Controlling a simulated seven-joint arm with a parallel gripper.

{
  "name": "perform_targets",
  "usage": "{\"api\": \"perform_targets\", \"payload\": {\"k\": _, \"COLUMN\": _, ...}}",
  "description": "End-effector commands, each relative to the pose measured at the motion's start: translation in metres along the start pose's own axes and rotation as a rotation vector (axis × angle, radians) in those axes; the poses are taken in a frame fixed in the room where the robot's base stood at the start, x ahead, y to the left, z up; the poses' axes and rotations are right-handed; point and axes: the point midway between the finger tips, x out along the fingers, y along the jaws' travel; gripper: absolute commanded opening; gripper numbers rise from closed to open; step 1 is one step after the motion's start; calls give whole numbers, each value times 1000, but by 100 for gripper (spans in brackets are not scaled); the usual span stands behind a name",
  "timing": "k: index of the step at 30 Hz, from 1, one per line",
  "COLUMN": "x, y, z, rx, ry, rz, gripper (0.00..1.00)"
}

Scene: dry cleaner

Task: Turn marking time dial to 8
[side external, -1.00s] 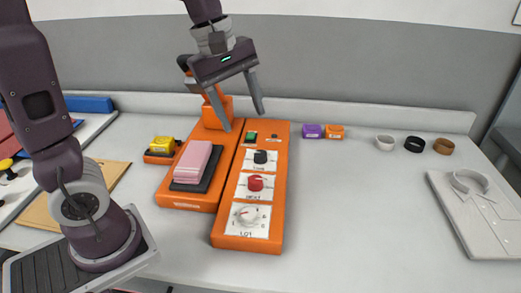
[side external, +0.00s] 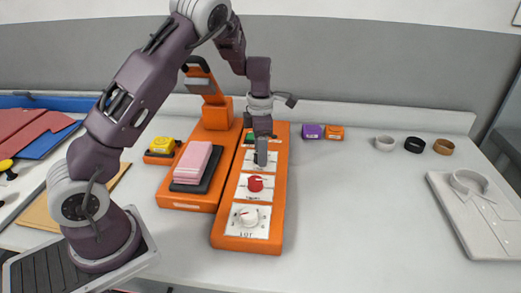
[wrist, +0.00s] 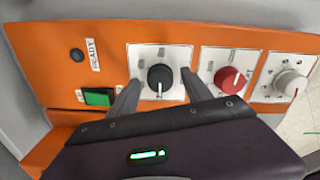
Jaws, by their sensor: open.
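The orange control box (side external: 219,234) carries three dials in a row on white plates. The black dial (wrist: 159,76) is farthest back; its white pointer mark faces the bottom of the wrist view, and the plate's numbers are too small to read. The red dial (side external: 255,184) is in the middle and the white dial (side external: 248,217), over a plate marked LOT, is nearest the front. My gripper (side external: 261,161) points down over the black dial and hides it in the side view. In the wrist view its open fingers (wrist: 160,82) stand on either side of the black dial, with gaps.
A green button (wrist: 99,97) and a READY lamp (wrist: 77,55) are beside the black dial. A pink stack (side external: 192,160) lies on the orange machine to the left. The table between is clear.

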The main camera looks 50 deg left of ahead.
Motion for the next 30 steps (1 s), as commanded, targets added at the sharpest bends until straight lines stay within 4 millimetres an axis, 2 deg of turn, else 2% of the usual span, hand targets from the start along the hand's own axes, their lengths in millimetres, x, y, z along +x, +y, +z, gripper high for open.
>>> {"api": "perform_targets", "payload": {"k": 3, "x": 0, "y": 0, "z": 0, "rx": 0, "ry": 0, "rz": 0, "gripper": 58}}
{"api": "perform_targets", "payload": {"k": 4, "x": 0, "y": 0, "z": 0, "rx": 0, "ry": 0, "rz": 0, "gripper": 54}}
{"api": "perform_targets", "payload": {"k": 12, "x": 0, "y": 0, "z": 0, "rx": 1, "ry": 0, "rz": 0, "gripper": 1}}
{"api": "perform_targets", "payload": {"k": 22, "x": -1, "y": 0, "z": 0, "rx": 46, "ry": -1, "rz": -1, "gripper": 0}}
{"api": "perform_targets", "payload": {"k": 30, "x": -1, "y": 0, "z": 0, "rx": 230, "ry": -1, "rz": -2, "gripper": 0}}
